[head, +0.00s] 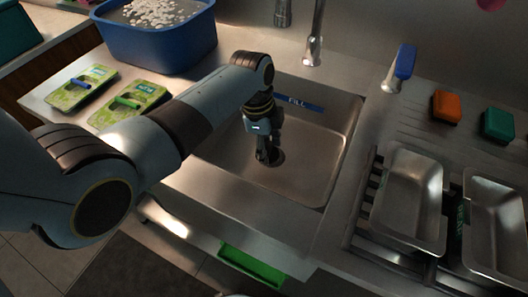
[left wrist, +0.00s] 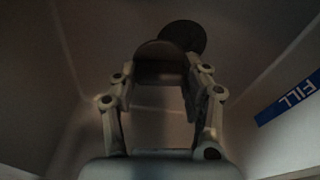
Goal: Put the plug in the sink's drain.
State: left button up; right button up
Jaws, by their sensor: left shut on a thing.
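The sink (head: 312,172) is a steel basin in the middle of the head view. The dark round drain (head: 279,160) is in its floor, partly hidden by my left gripper (head: 267,155). In the left wrist view the gripper (left wrist: 160,75) is shut on the plug (left wrist: 158,50), a grey-brown disc between its fingertips. The drain (left wrist: 188,33) shows as a darker disc behind the plug, up and right of it, partly covered. The plug is close above the drain, a little off its centre; I cannot tell whether they touch. My right gripper is out of view.
A blue "FILL" strip (head: 299,103) marks the sink's back wall. The faucet (head: 315,45) stands behind. A blue tub (head: 160,45) and green packets (head: 80,88) are at left. Steel trays (head: 412,205), orange (head: 447,106) and teal sponges (head: 497,124) are at right.

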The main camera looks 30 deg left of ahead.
aim_at(273, 147)
pick_arm(q)
jog(key=w+f+b, duration=0.2)
jog(key=f+b, duration=0.1)
jog(key=shift+w+a, duration=0.1)
jog(key=shift+w, duration=0.05)
jog(key=shift+w+f+b, duration=0.25)
jog(key=shift+w+b, duration=0.15)
jog(key=shift+b, duration=0.1)
jog(key=shift+f, duration=0.45)
dwell(0.5)
jog(key=o, duration=1.2)
